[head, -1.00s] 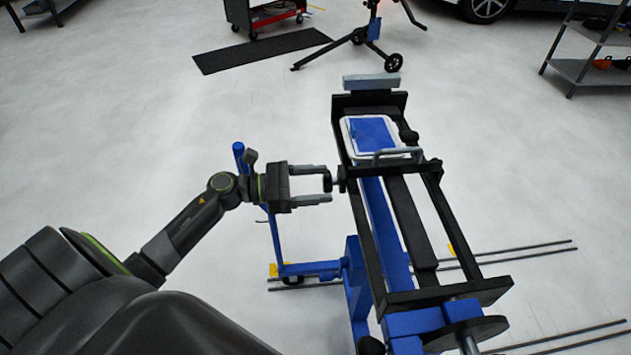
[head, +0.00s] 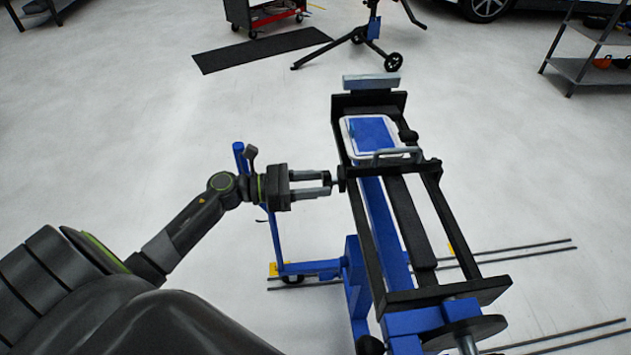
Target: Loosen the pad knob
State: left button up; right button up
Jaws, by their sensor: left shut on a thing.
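A small dark knob (head: 327,179) sits on a short shaft at the left side of the black frame (head: 365,235) of the blue stand. My left gripper (head: 325,184) reaches in from the left, level with the knob. Its two grey fingers are closed on the knob, one on the far side and one on the near side. The fingers cover part of the knob. A white-rimmed blue pad (head: 372,133) lies in the upper part of the frame, with a grey handle bar at its near edge. My right gripper is not in view.
The blue stand (head: 305,268) has a post and foot below my left gripper. Thin dark rods (head: 520,251) lie on the floor to the right. A black mat (head: 262,50), a tripod stand (head: 372,32) and shelves (head: 585,70) are farther back. The floor at left is clear.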

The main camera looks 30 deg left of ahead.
pick_arm(q)
jog(key=n+p, duration=0.1)
jog(key=n, duration=0.2)
jog(key=shift+r+n, duration=0.15)
jog(key=shift+n, duration=0.15)
jog(key=n+p, duration=0.2)
jog(key=n, duration=0.2)
jog(key=shift+s+n, duration=0.1)
jog(key=shift+n, duration=0.2)
jog(key=n+p, duration=0.2)
jog(key=n, duration=0.2)
jog(key=shift+r+n+p, duration=0.15)
jog(key=shift+n+p, duration=0.15)
jog(key=shift+p, duration=0.1)
jog(key=n+p, duration=0.3)
jog(key=n, duration=0.1)
jog(key=n+p, duration=0.3)
jog(key=n, duration=0.2)
jog(key=n+p, duration=0.3)
jog(key=n, duration=0.1)
jog(key=shift+r+n, duration=0.1)
jog(key=shift+n, duration=0.2)
jog(key=n+p, duration=0.2)
jog(key=n, duration=0.1)
jog(key=shift+n+p, duration=1)
jog(key=shift+n, duration=0.9)
jog(key=shift+f, duration=0.2)
